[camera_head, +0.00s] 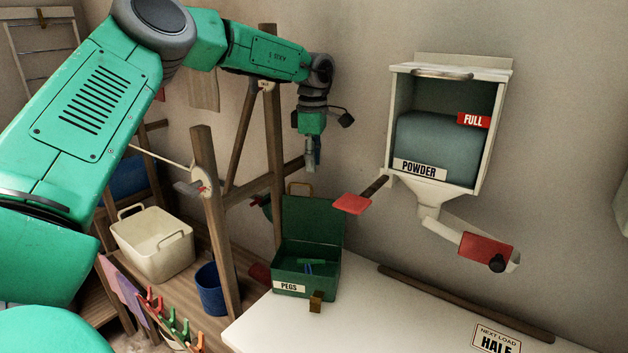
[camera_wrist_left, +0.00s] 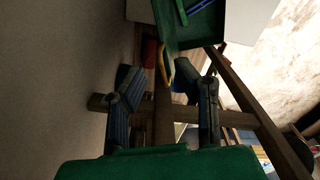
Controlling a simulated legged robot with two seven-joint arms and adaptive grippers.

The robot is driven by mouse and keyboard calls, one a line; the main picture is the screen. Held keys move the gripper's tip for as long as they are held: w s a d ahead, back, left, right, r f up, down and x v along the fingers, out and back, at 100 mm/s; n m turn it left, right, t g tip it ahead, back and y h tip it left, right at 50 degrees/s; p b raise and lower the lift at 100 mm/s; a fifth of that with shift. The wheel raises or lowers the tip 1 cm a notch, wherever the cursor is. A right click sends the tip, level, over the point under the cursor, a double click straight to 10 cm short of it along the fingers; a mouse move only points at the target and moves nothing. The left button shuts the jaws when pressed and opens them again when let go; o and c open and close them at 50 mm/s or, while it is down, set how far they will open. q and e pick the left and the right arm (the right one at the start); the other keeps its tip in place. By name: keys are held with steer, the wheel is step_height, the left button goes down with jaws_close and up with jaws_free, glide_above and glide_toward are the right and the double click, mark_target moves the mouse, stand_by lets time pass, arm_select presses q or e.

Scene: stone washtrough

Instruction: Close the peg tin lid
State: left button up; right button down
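The green peg tin (camera_head: 290,285), labelled PEGS, stands on the white worktop with pegs inside. Its green lid (camera_head: 313,222) is open and stands upright at the back, with a brass-coloured handle (camera_head: 300,187) at its top edge. My left gripper (camera_head: 312,163) hangs above and behind the lid, pointing down, apart from it. In the left wrist view its two fingers (camera_wrist_left: 168,88) are spread with nothing held. The yellow handle (camera_wrist_left: 165,66) and the tin's green parts (camera_wrist_left: 190,32) show beyond the fingertips. My right gripper is not in view.
A powder dispenser (camera_head: 428,190) with red levers hangs on the wall at right. Wooden posts (camera_head: 213,225) stand left of the tin, near a cream tub (camera_head: 152,243) and a blue bucket (camera_head: 209,290). A small brown block (camera_head: 316,302) sits at the tin's front.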

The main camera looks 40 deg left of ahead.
mark_target(312, 185)
arm_select(q)
steer(key=f, duration=0.5)
steer(key=shift+a+f, duration=0.15)
steer(key=shift+a, duration=0.2)
steer(key=shift+d, duration=0.2)
jaws_close()
steer(key=shift+s+a, duration=0.1)
